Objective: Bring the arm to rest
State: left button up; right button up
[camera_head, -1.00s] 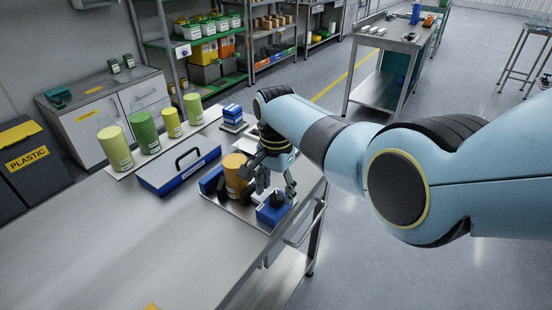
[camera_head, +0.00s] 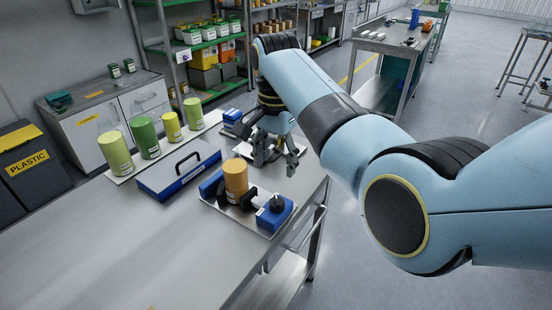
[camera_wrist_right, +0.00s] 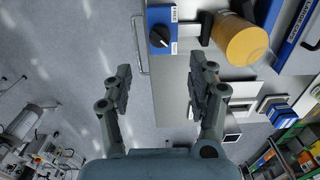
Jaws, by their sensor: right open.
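My right gripper (camera_head: 275,157) is in the head view above the far right part of the workbench (camera_head: 110,245), just behind the piston filler. In the right wrist view its two fingers (camera_wrist_right: 160,90) are spread wide with nothing between them. The filler has an orange cylinder (camera_head: 236,178) and a blue box with a black knob (camera_head: 273,213) on a pale base plate. The orange cylinder (camera_wrist_right: 240,40) and the blue box (camera_wrist_right: 161,35) also show in the right wrist view, apart from the fingers. My left gripper is in neither view.
A blue-and-white case (camera_head: 180,175) with a black handle lies left of the filler. Several green and yellow cylinders (camera_head: 150,140) stand on a tray behind it. The bench's front left area is clear. A metal rail (camera_head: 305,222) runs along the right edge.

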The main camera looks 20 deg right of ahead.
dwell(0.3)
jog(key=s+d+f+g+b, duration=0.2)
jog(key=s+f+b, duration=0.2)
jog(key=s+f, duration=0.65)
jog(key=s+d+f+n+g+b, duration=0.1)
jog(key=s+d+f+b, duration=0.15)
jog(key=s+f, duration=0.85)
jog(key=s+d+f+g+b, duration=0.2)
jog(key=s+f+b, duration=0.35)
jog(key=f, duration=1.05)
jog(key=s+d+f+n+t+b, duration=0.1)
jog(key=s+d+f+n+b, duration=0.15)
jog(key=s+f, duration=0.6)
jog(key=s+d+f+n+t+h+b, duration=0.1)
jog(key=s+d+f+n+b, duration=0.15)
jog(key=s+f, duration=0.65)
jog(key=s+d+f+n+t+b, duration=0.1)
jog(key=s+d+f+n+b, duration=0.3)
jog(key=s, duration=0.9)
jog(key=w+t+p, duration=0.1)
jog(key=w+t, duration=0.1)
jog(key=w, duration=0.1)
jog(key=w+a+n+t+p, duration=0.1)
jog(key=shift+w+f+p, duration=0.2)
jog(key=shift+f+p, duration=0.1)
jog(key=shift+f, duration=0.05)
